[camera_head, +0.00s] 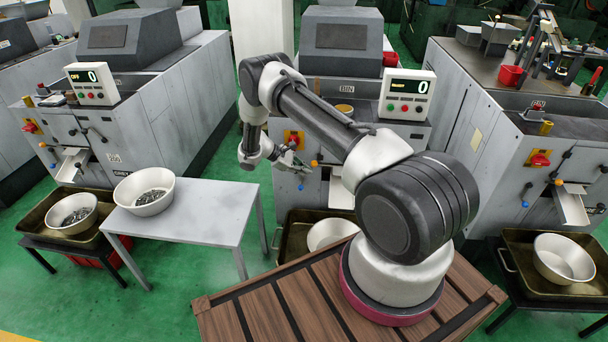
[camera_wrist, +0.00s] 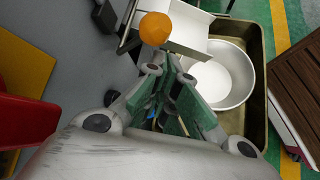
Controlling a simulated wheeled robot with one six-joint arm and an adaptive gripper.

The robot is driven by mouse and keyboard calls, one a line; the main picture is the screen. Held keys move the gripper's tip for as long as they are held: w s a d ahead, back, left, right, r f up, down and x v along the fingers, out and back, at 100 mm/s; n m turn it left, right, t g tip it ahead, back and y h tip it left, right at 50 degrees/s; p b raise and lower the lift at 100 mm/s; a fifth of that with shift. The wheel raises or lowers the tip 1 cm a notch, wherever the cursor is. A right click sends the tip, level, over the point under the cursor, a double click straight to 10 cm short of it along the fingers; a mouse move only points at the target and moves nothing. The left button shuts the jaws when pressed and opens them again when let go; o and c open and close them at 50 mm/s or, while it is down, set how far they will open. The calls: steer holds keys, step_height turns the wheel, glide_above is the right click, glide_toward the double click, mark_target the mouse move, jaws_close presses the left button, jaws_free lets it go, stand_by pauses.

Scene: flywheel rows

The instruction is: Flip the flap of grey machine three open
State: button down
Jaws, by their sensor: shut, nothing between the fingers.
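The grey machine (camera_head: 345,65) in front of me has a white chute or flap (camera_head: 340,192) low on its front, partly hidden by my arm in the head view. It also shows in the wrist view (camera_wrist: 190,32). I cannot read a number three on it. An orange ball knob (camera_head: 314,163) sits beside the chute and shows large in the wrist view (camera_wrist: 155,28). A blue knob (camera_head: 300,187) is just below. My gripper (camera_head: 300,170) is shut and empty, close to the orange knob. In the wrist view its fingertips (camera_wrist: 168,72) point just below this knob; contact cannot be told.
A white bowl (camera_wrist: 222,80) stands in a brown tray (camera_wrist: 255,125) below the chute. A grey table (camera_head: 195,213) with a bowl of metal parts (camera_head: 145,190) stands left. Similar grey machines stand left (camera_head: 165,105) and right (camera_head: 480,120). A red switch (camera_head: 293,139) is near my gripper.

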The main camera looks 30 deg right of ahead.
steer(key=shift+w+d+r, duration=0.1)
steer(key=shift+w+r, duration=0.05)
steer(key=shift+r, duration=0.25)
steer(key=shift+w+r, duration=0.1)
steer(key=shift+r, duration=0.1)
stand_by(0.4)
